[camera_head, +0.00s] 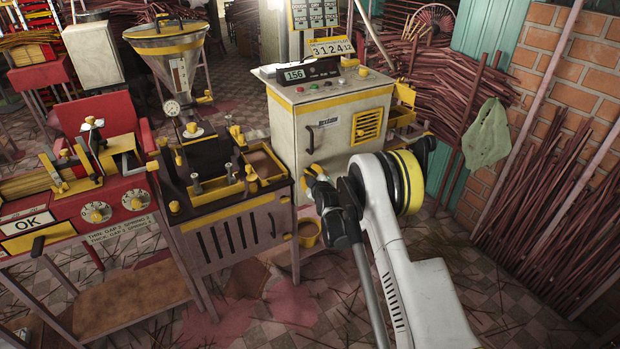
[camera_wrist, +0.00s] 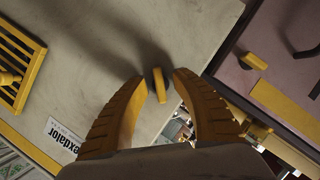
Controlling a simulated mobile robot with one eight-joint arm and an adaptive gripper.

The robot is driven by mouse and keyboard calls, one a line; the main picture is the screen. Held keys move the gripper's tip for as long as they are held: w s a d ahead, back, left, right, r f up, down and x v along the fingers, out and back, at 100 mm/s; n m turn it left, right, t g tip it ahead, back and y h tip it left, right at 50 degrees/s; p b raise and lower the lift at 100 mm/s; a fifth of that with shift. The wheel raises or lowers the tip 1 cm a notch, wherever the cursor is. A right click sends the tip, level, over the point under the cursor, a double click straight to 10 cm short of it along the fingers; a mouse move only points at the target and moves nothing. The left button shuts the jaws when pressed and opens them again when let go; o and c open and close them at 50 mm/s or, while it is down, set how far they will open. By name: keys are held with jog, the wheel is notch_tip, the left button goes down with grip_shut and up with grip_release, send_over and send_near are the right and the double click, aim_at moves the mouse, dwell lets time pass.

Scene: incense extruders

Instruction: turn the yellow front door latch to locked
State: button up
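The yellow latch (camera_wrist: 159,86) is a short bar on a dark round base on the pale cabinet door (camera_wrist: 100,45). In the wrist view it stands nearly upright, slightly tilted, between my fingertips. My gripper (camera_wrist: 158,78) is open, with one yellow finger on each side of the latch and no clear grip on it. In the head view my gripper (camera_head: 318,181) is at the lower left of the cabinet front (camera_head: 338,140). The latch cannot be made out there, probably hidden by my gripper.
The door has a yellow vent grille (camera_head: 367,126) and a dark handle (camera_head: 311,140). An extruder bench with a slotted front (camera_head: 235,235) stands close on the left. A yellow ring-shaped container (camera_head: 309,233) is below my gripper. Stick bundles (camera_head: 545,210) lean at the right.

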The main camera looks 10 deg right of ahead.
jog(key=shift+w, duration=0.25)
grip_shut()
jog(key=shift+m, duration=0.3)
jog(key=m+y, duration=0.1)
jog(key=m, duration=0.1)
jog(key=m+g+y, duration=0.1)
jog(key=m+y, duration=0.1)
jog(key=shift+g, duration=0.3)
jog(key=m+y, duration=0.2)
jog(key=m, duration=0.2)
jog(key=shift+g, duration=0.4)
